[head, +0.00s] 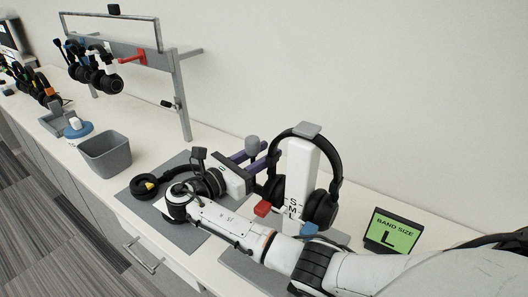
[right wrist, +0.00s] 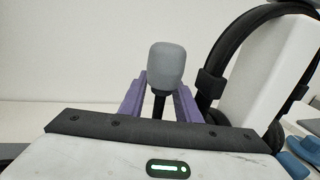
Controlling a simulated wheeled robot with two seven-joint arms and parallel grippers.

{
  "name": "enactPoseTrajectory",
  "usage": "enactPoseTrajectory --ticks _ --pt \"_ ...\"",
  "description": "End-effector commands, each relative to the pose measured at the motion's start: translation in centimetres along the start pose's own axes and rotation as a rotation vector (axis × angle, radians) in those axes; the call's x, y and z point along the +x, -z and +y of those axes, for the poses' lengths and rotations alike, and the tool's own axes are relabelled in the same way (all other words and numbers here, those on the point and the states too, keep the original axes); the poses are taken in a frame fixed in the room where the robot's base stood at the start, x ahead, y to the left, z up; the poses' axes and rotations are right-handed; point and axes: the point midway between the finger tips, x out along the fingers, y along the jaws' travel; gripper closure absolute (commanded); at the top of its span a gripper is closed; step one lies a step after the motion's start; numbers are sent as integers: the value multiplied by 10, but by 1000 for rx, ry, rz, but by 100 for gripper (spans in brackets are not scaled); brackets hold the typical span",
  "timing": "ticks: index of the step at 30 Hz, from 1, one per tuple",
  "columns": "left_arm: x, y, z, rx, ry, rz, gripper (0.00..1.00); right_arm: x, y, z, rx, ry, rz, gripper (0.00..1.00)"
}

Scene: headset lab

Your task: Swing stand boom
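A black headset (head: 322,207) hangs on a white stand (head: 299,172) marked S, M, L. Its band also shows in the right wrist view (right wrist: 226,70), at the right. A boom with a grey foam tip (head: 252,142) stands upright to the left of the stand. In the right wrist view the foam tip (right wrist: 166,64) sits on a thin black stem (right wrist: 160,104). My right gripper (head: 250,153) has purple fingers, spread apart, with the stem showing between them. I cannot tell whether either finger touches it. My left gripper is not in view.
A green "BAND SIZE L" sign (head: 391,232) stands right of the stand. A second headset (head: 208,184) is on a grey mat at left, partly behind my right arm. Farther left are a grey bin (head: 106,155) and a rack (head: 184,100) of headsets. The wall is close behind.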

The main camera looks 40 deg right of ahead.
Motion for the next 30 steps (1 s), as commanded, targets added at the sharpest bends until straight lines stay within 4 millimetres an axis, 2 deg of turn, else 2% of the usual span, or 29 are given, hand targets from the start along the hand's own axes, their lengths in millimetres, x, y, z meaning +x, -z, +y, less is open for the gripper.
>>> enactPoseTrajectory --ticks 6,11,12,30 --pt "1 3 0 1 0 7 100 0 0 0 0 0 0 72" --pt "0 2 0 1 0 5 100 0 0 0 0 0 1 99" --pt "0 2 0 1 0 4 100 0 0 0 0 0 1 100" --pt "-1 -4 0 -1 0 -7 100 -7 -1 -1 10 0 -61 100"
